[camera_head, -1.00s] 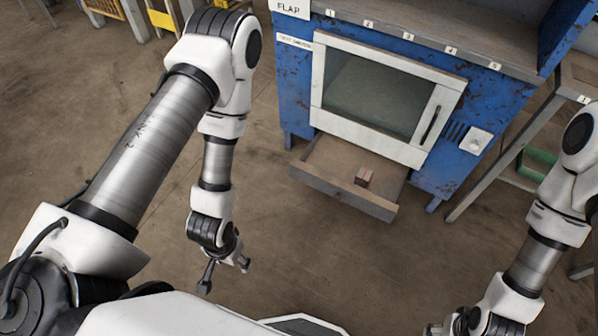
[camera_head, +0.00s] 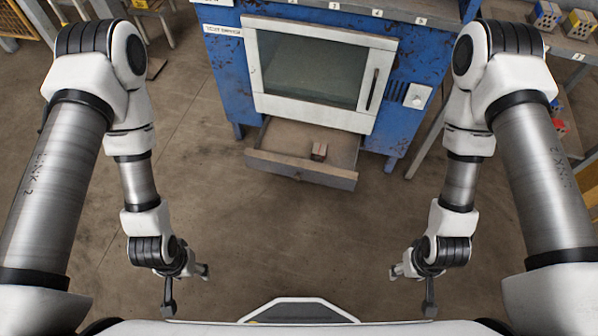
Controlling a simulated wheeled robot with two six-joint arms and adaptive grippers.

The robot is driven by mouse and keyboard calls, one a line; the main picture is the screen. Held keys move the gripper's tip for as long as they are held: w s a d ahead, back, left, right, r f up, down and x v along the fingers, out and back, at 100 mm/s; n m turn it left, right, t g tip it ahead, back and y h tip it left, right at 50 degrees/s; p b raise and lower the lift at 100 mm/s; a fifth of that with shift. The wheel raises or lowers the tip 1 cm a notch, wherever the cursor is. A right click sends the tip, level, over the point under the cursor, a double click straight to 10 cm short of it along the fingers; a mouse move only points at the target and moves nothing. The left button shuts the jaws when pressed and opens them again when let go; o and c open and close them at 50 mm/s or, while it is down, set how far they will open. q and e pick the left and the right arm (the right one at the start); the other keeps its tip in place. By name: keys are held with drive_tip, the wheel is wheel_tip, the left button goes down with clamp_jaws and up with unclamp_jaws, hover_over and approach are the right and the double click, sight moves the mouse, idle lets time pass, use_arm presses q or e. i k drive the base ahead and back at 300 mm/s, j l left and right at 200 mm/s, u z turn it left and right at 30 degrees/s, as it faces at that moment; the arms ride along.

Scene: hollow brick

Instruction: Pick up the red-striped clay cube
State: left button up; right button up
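A small brown block with a reddish tint (camera_head: 319,151) lies in the pulled-out drawer (camera_head: 270,163) under the blue cabinet. It is too small to tell whether it bears a red stripe. Other small cubes stand at the right: one with blue (camera_head: 545,14) and one with yellow (camera_head: 579,23) on the shelf top, and a red-marked one (camera_head: 559,129) lower down, partly hidden by my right arm. My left gripper (camera_head: 187,285) and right gripper (camera_head: 411,285) hang low in front of the cabinet, fingers apart and empty, clear of the drawer.
The blue cabinet (camera_head: 228,78) has a shut white-framed glass door (camera_head: 316,70) above the drawer. A bench with grey legs (camera_head: 425,130) stands right of it. Yellow-framed furniture (camera_head: 148,5) is at the top left. The floor (camera_head: 300,225) before the drawer is clear.

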sight(319, 151)
drive_tip(key=i+j+z, duration=0.15)
drive_tip(key=i+z, duration=0.2)
drive_tip(key=i+j+z, duration=0.35)
drive_tip(key=i, duration=0.2)
drive_tip(key=i+j+z, duration=0.35)
drive_tip(key=i+l, duration=0.05)
